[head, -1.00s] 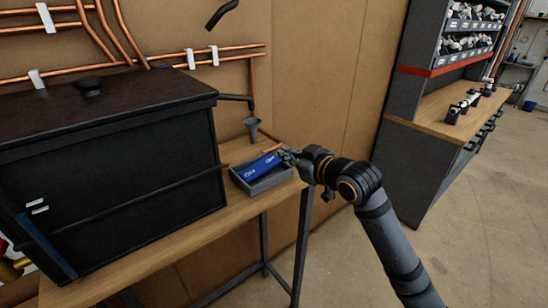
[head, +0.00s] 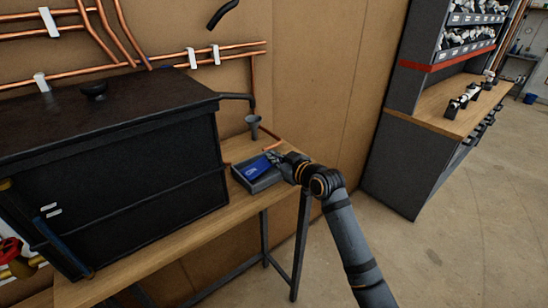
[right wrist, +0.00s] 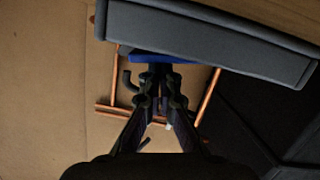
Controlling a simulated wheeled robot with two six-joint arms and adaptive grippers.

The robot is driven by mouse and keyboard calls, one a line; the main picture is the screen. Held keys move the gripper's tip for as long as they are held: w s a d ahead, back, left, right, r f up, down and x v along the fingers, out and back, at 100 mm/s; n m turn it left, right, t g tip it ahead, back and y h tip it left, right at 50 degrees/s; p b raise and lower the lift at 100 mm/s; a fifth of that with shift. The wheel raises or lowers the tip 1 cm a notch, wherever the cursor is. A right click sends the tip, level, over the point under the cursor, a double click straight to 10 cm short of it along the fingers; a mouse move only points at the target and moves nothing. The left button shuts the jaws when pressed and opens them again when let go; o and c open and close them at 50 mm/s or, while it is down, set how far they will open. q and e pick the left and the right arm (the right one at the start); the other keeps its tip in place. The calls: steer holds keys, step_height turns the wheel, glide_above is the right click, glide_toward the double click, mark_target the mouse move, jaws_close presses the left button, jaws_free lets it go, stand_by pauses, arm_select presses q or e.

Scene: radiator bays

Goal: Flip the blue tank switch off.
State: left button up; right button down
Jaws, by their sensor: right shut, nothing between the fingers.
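The blue switch (head: 254,167), a flat rocker with white lettering, sits in a grey open-topped housing (head: 262,184) at the right end of the wooden bench. My right gripper (head: 272,156) is shut and empty, over the right part of the rocker, and hides that part. In the right wrist view, the shut fingers (right wrist: 160,100) point up the picture toward a blue strip of the switch (right wrist: 165,58) under the grey housing (right wrist: 205,38). I cannot tell whether they touch it, nor which way the rocker is tilted. My left gripper is not in view.
A large black tank (head: 120,185) fills the bench's left side. A shelf unit (head: 400,165) stands at the right, with clear floor in front.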

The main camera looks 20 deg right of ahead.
steer(key=shift+d+f+m+y+p, duration=0.15)
steer(key=shift+d+m+y+p, duration=0.2)
steer(key=shift+m, duration=0.25)
steer(key=shift+w+d+f+m, duration=0.1)
steer(key=shift+f+m, duration=0.2)
steer(key=shift+m, duration=0.3)
steer(key=shift+d+f+m+g+y+b, duration=0.3)
steer(key=shift+f+m+b, duration=0.1)
steer(key=shift+f+b, duration=0.1)
steer(key=shift+w+a+r, duration=0.1)
